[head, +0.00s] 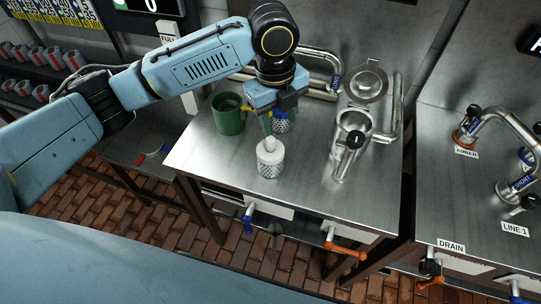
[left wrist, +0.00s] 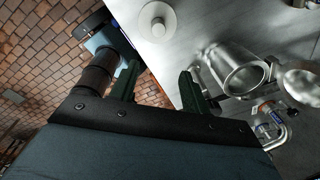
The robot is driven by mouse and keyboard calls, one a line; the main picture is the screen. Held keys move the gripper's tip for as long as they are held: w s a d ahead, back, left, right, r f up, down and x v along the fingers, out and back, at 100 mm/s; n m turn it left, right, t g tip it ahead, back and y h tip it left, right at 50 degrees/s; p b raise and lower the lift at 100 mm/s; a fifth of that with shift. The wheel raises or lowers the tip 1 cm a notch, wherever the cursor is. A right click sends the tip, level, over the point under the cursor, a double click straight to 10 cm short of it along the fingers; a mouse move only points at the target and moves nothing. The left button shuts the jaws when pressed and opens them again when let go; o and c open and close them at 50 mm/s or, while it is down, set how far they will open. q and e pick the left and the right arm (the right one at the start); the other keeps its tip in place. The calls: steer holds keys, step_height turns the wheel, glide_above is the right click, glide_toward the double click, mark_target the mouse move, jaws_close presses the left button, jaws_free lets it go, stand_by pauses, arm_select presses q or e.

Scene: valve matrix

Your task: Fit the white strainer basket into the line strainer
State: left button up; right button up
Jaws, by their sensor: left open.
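The white strainer basket (head: 270,162), a mesh cylinder with a pale knob on top, stands upright on the steel bench. It also shows at the top of the left wrist view (left wrist: 157,22). The line strainer (head: 352,128) is a steel body with an open round mouth, to the right of the basket; its mouth also shows in the left wrist view (left wrist: 238,70). Its round lid (head: 368,83) stands swung open behind. My left gripper (head: 279,117) is open and empty, with fingers apart (left wrist: 160,72), just behind and above the white basket. My right gripper is out of view.
Steel pipes (head: 397,105) rise beside the strainer. The bench (head: 310,190) is clear at the front. A second bench with pipes is at right.

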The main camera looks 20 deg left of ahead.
mark_target(270, 139)
arm_select(q)
steer(key=shift+m+y, duration=0.4)
steer(key=shift+m, duration=0.3)
steer(key=f, duration=0.3)
steer(key=w+a+f, duration=0.1)
steer(key=f, duration=0.2)
steer(key=a+f, duration=0.1)
steer(key=f, duration=0.3)
steer(key=shift+w+a+f, duration=0.1)
steer(key=shift+w+a, duration=0.1)
steer(key=shift+w, duration=0.1)
steer(key=shift+c, duration=0.4)
jaws_close()
